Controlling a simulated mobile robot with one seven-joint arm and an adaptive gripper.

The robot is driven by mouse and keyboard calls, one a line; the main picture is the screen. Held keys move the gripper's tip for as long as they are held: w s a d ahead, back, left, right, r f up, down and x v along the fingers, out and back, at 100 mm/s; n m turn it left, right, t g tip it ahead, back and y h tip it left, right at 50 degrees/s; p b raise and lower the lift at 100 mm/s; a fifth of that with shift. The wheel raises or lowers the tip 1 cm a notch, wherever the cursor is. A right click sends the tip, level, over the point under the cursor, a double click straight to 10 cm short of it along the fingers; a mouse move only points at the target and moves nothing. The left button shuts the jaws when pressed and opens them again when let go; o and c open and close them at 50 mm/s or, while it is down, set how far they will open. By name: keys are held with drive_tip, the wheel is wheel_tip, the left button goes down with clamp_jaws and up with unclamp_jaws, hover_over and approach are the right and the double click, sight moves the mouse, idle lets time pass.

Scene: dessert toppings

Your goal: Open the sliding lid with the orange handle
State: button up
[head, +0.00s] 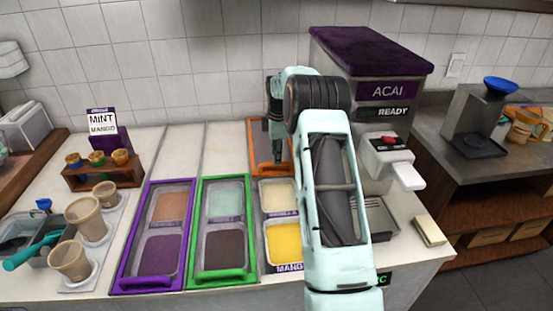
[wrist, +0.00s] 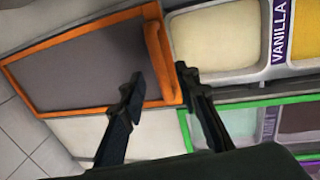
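The lid with the orange frame (head: 257,128) lies at the back of the counter, behind the uncovered vanilla tub (head: 277,195) and mango tub (head: 285,243). In the wrist view its grey panel (wrist: 85,62) and orange handle (wrist: 157,48) show; the handle is on the edge beside the vanilla tub (wrist: 214,42). My gripper (head: 277,160) points down over the handle end of the lid. In the wrist view my gripper (wrist: 159,72) is open, with one dark finger on each side of the handle. Whether the fingers touch it I cannot tell.
The purple-framed lid (head: 120,270) and green-framed lid (head: 194,255) cover tubs on the left. Cups (head: 90,222) stand farther left. The acai machine (head: 370,80) stands close on the right, behind my arm. Bare counter (head: 180,150) lies behind the purple and green lids.

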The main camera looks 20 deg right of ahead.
wheel_tip(320, 180, up, 9)
drive_tip(key=s, duration=0.1)
drive_tip(key=shift+s+a, duration=0.2)
drive_tip(key=shift+s, duration=0.2)
